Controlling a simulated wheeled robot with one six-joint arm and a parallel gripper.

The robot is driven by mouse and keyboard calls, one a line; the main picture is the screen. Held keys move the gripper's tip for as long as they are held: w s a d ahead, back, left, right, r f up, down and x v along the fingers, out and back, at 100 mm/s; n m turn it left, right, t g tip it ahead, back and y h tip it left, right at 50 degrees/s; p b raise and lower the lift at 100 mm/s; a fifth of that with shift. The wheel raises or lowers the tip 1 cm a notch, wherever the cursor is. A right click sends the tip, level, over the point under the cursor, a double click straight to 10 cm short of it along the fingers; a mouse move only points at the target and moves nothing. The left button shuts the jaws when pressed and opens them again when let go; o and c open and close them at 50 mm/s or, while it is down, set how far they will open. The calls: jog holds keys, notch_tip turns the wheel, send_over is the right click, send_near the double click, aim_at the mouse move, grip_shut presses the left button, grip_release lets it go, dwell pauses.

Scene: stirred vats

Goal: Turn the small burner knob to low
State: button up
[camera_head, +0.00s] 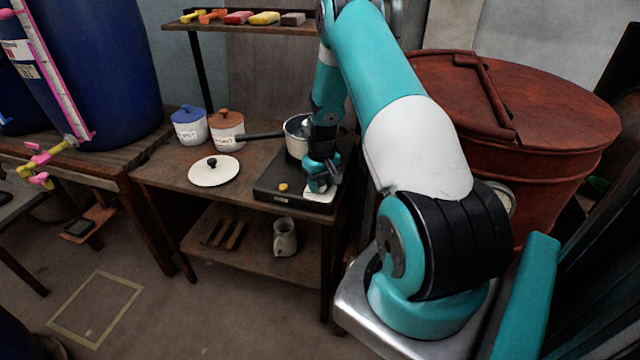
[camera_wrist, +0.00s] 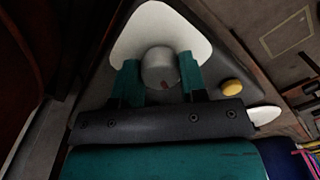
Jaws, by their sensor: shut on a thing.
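A grey round knob (camera_wrist: 160,67) with a small red mark stands on a white plate (camera_wrist: 150,25) at the front right of the black burner (camera_head: 268,190). In the wrist view, the red mark is on the knob's lower edge, toward my gripper body. My gripper (camera_wrist: 158,78) has its two teal fingers on either side of the knob, shut on it. In the head view, my gripper (camera_head: 320,182) hides the knob, and part of the white plate (camera_head: 322,196) shows below.
A pot (camera_head: 295,133) with a long dark handle stands on the burner, close behind my gripper. A white lid (camera_head: 214,171), a blue jar (camera_head: 189,127) and a brown-lidded jar (camera_head: 226,131) are left on the table. A large red drum (camera_head: 500,150) stands right.

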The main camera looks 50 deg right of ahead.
aim_at(323, 182)
dwell(0.3)
jog(key=o, duration=0.9)
jog(key=shift+o, duration=0.2)
jog(key=shift+r, duration=0.15)
notch_tip(323, 182, up, 17)
jog(key=b, duration=0.1)
jog(key=shift+s+d, duration=0.15)
jog(key=shift+d, duration=0.15)
jog(key=shift+r, duration=0.1)
